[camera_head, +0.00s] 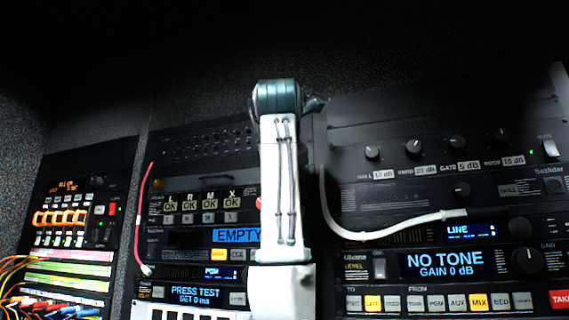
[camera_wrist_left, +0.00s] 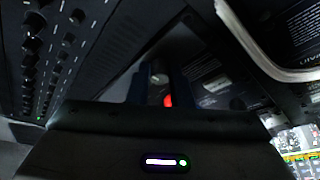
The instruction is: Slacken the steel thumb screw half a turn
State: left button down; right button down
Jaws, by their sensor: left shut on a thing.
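My left gripper (camera_wrist_left: 160,85) shows in the left wrist view as two dark blue fingers pointing away from the camera at the dark rack equipment. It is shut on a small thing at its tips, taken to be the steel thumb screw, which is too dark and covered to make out. In the head view my white arm link with its teal joint stands upright in front of the racks and hides part of them; the gripper's fingers cannot be made out there. My right gripper is in neither view.
The right rack has a NO TONE display (camera_head: 447,262), knobs and lit buttons. A white cable (camera_head: 395,232) hangs in a loop across it. A red cable (camera_head: 141,210) hangs on the middle rack. Coloured patch cables (camera_head: 40,300) crowd the lower left.

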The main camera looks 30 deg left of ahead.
pick_arm(q)
jog(key=shift+f, duration=0.1)
dwell(0.4)
jog(key=c, duration=1.3)
grip_release()
jog(key=b+v, duration=0.4)
jog(key=v, duration=0.6)
jog(key=shift+s+b, duration=0.3)
jog(key=shift+b, duration=0.1)
jog(key=shift+d, duration=0.15)
